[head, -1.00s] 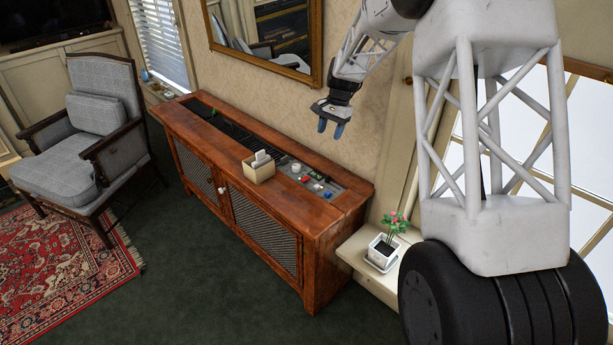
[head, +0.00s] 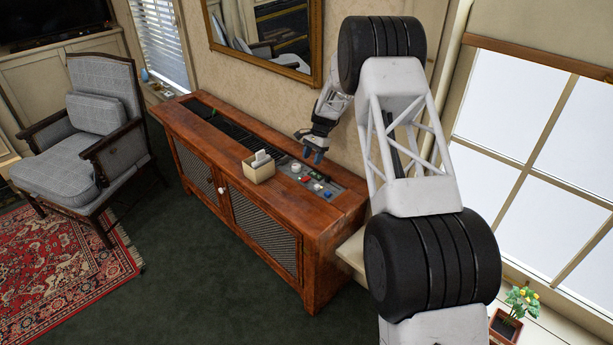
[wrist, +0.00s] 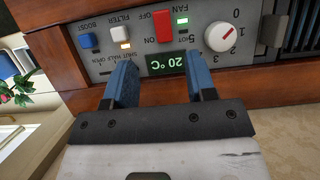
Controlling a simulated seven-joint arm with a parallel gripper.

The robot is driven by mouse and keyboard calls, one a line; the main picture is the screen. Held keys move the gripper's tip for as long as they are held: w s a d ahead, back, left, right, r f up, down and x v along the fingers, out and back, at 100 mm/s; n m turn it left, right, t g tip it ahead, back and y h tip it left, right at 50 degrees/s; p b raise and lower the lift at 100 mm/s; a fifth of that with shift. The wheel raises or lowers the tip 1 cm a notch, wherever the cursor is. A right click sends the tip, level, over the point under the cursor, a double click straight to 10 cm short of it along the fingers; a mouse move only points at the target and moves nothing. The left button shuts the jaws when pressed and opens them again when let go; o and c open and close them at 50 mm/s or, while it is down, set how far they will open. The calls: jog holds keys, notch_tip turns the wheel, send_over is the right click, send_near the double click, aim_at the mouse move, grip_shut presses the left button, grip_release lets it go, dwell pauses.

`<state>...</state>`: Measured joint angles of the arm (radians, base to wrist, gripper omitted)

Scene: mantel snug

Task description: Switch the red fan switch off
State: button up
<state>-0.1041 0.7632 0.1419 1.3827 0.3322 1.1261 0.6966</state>
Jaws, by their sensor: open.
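The red fan switch (wrist: 162,26) is a rocker on the grey control panel (wrist: 196,67). In the wrist view it sits at the top centre, beside a lit green light (wrist: 182,17) under upside-down lettering. The red switch also shows small on the cabinet top in the head view (head: 305,179). My gripper (wrist: 163,80) is open and empty, with blue fingertips spread below the switch in the picture. In the head view my gripper (head: 313,153) hangs over the panel end of the cabinet. No contact with the switch shows.
A white dial (wrist: 220,36), a white filter switch (wrist: 119,32), a blue boost switch (wrist: 88,40) and a green 20 °C display (wrist: 166,62) surround the switch. A tissue box (head: 259,171) stands on the wooden cabinet (head: 300,220). A potted plant (head: 512,312) stands lower right.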

aim_at(305, 178)
jog(key=shift+w+a+f, duration=0.1)
jog(key=shift+w+f, duration=0.1)
jog(key=shift+f, duration=0.25)
jog(key=shift+f, duration=0.1)
jog(key=shift+x, duration=3.8)
